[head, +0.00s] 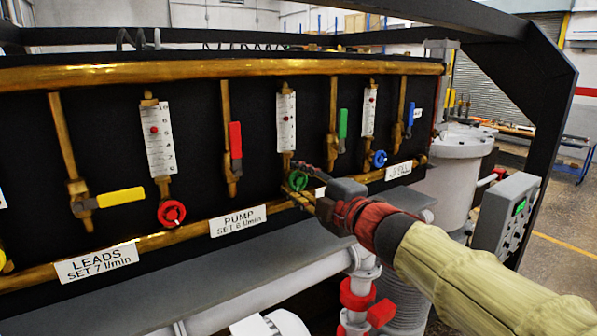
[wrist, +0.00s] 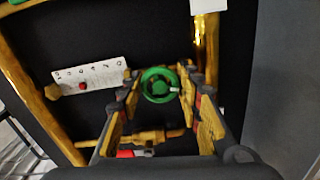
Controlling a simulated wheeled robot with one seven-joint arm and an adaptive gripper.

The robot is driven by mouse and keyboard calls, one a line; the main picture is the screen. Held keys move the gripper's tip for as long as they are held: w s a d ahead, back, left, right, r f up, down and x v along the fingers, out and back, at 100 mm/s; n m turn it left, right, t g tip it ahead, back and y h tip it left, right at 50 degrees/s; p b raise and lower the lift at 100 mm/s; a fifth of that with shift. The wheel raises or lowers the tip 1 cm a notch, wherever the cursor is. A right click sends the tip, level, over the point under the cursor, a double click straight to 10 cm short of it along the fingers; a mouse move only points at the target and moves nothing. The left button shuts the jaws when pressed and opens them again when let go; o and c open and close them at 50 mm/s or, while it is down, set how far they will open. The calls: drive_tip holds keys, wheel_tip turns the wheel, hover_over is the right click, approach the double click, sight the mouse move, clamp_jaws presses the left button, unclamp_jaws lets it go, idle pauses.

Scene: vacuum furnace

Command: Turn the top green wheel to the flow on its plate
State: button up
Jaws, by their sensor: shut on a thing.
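The green wheel (head: 298,180) sits on the lower end of a white-scaled flow tube (head: 286,122) on the black panel. A red float (head: 286,118) shows about midway up the scale. In the wrist view the green wheel (wrist: 159,85) lies between the fingertips of my gripper (wrist: 161,82), which is closed on it. In the head view my gripper (head: 308,190) reaches the wheel from the lower right. A white plate (head: 320,191) just right of the wheel is mostly hidden by my gripper, and its text cannot be read.
A red wheel (head: 171,213) and a blue wheel (head: 379,158) sit on neighbouring flow tubes. A green lever (head: 342,123) stands upright at right. The PUMP plate (head: 238,220) reads SET 8 l/min. A brass pipe (head: 180,238) runs below the wheels.

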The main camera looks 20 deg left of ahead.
drive_tip(key=m+p, duration=0.3)
drive_tip(key=m, duration=0.1)
drive_tip(key=shift+m, duration=0.3)
drive_tip(key=shift+f+m+p, duration=0.1)
drive_tip(key=shift+m+p, duration=1.15)
drive_tip(key=shift+m, duration=0.65)
drive_tip(key=o, duration=1.2)
drive_tip(key=shift+c, duration=0.2)
drive_tip(key=v, duration=1.2)
